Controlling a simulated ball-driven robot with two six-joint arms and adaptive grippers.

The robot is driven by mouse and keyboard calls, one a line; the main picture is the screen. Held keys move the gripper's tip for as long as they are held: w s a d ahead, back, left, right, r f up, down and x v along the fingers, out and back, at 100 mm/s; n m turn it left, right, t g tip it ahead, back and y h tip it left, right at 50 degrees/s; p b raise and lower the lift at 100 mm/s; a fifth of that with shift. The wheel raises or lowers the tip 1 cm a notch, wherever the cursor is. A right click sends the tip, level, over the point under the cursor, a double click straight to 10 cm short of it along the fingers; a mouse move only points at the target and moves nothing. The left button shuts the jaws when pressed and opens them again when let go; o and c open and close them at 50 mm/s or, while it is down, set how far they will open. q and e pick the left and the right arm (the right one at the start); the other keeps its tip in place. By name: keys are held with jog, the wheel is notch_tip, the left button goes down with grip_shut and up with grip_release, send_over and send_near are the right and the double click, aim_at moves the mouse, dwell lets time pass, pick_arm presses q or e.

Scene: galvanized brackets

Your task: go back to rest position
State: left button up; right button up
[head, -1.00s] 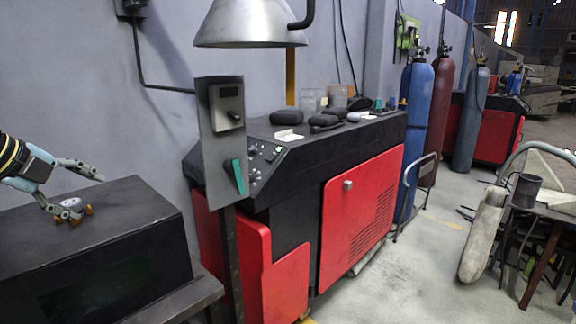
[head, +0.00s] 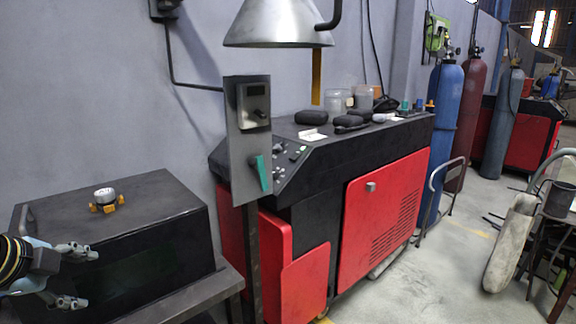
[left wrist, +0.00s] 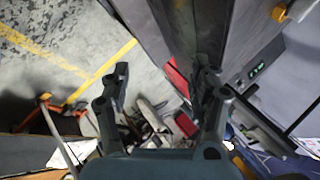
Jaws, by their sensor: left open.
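My left gripper (head: 86,277) comes in at the lower left of the head view. Its fingers are spread and nothing is between them. It is in front of the black box (head: 150,248), lower than the box's top. In the left wrist view my open fingers (left wrist: 163,68) show with only floor and clutter beyond. My right gripper is not in any view.
The box stands on a dark bench (head: 205,295). To its right are a grey control post (head: 247,140) and a red-and-black machine (head: 385,215). A lamp shade (head: 278,25) hangs above. Gas cylinders (head: 440,130) stand behind. Grey floor (head: 450,270) is open at the right.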

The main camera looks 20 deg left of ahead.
pick_arm(q)
jog(key=s+d+f+n+g, duration=0.1)
jog(key=s+d+n+g, duration=0.1)
jog(key=s+d+n, duration=0.65)
jog(key=s+d+f+n+g, duration=0.1)
jog(key=s+d+n+g, duration=0.3)
jog(key=d, duration=0.7)
jog(key=s+a+f+b, duration=0.15)
jog(key=f+b, duration=0.35)
jog(key=f, duration=1.3)
jog(key=s+a+f+b, duration=0.15)
jog(key=f+b, duration=0.45)
jog(key=f, duration=1.3)
jog(key=s+f+b, duration=0.4)
jog(key=s+f, duration=0.5)
jog(key=f, duration=0.3)
jog(key=s+f+b, duration=0.4)
jog(key=s+f, duration=0.5)
jog(key=f, duration=0.3)
jog(key=shift+s+m+g+h, duration=0.25)
jog(key=shift+m+g+h, duration=0.05)
jog(key=shift+m+g, duration=0.1)
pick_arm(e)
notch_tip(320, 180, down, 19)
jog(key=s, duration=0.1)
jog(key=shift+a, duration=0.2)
pick_arm(q)
jog(key=shift+f, duration=0.1)
